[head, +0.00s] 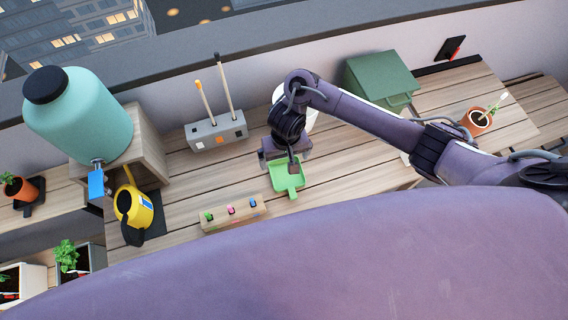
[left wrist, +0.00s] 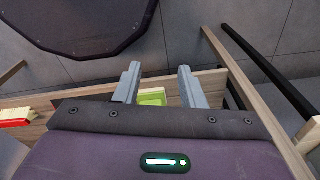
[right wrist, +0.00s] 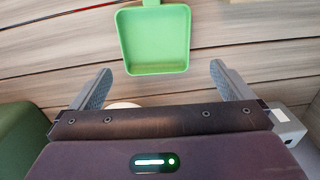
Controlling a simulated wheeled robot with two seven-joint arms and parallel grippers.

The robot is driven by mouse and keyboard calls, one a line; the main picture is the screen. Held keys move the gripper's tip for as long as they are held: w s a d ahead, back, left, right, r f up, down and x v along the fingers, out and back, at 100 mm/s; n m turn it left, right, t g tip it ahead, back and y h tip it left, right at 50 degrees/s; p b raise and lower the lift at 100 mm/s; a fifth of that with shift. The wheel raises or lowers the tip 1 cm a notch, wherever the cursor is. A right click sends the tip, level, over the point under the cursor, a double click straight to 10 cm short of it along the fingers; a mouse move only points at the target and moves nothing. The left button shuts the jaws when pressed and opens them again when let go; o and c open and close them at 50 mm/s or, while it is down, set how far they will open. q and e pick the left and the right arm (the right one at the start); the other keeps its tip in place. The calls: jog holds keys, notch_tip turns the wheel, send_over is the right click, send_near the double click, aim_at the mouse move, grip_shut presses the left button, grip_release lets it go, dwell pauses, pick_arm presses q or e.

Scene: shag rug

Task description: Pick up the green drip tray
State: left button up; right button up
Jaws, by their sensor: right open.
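The green drip tray (head: 289,181), a shallow square pan with a short handle, lies on the wooden slat bench in the head view. In the right wrist view the tray (right wrist: 156,42) is beyond the fingertips, its handle pointing away at the top. My right gripper (head: 291,168) is over the tray's far side, partly covering it. Its two fingers (right wrist: 161,72) are wide apart with nothing between them. My left gripper (left wrist: 157,75) shows only in its own wrist view, its fingers apart and empty, away from the tray.
A wooden block with small coloured clips (head: 233,213) lies left of the tray. Behind stand a grey holder with sticks (head: 216,133) and a green box (head: 379,78). A yellow watering can (head: 133,207) and a teal bottle (head: 80,115) are at left. Bare slats lie right of the tray.

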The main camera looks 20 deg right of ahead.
aim_at(287, 175)
jog(key=shift+d+f, duration=0.2)
jog(key=shift+d, duration=0.2)
jog(key=shift+s+f+b, duration=0.25)
jog(key=shift+f+b, duration=0.4)
jog(key=shift+f, duration=0.25)
jog(key=shift+s+f, duration=0.15)
jog(key=shift+f, duration=0.15)
jog(key=f, duration=0.3)
jog(key=shift+s+a+f, duration=0.2)
jog(key=shift+f, duration=0.55)
pick_arm(q)
jog(key=shift+s+d+f, duration=0.1)
jog(key=shift+s+f, duration=0.4)
jog(key=shift+f, duration=0.2)
pick_arm(e)
jog(key=c, duration=0.7)
jog(key=shift+c, duration=0.2)
